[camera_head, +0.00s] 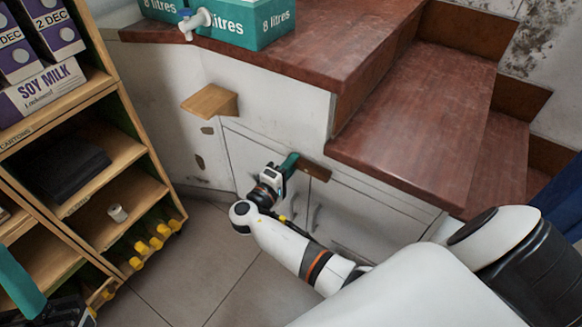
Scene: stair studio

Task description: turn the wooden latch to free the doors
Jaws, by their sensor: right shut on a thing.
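The wooden latch (315,171) is a short brown bar across the top of the white cupboard doors under the stairs. It lies nearly level, sloping slightly down to the right. My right gripper (288,163) is shut on the latch at its left end and hides that part. The left door (240,152) and right door (365,215) look shut, with grey handles low near their meeting edges. My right forearm covers part of both doors. My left gripper (25,285) shows only partly at the lower left corner, with a teal finger; its opening is unclear.
A wooden shelf unit (125,160) with soy milk cartons stands at the left. A small wooden ledge (210,102) juts from the wall left of the doors. Red-brown stairs (430,120) overhang above right. The tiled floor (200,265) before the doors is clear.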

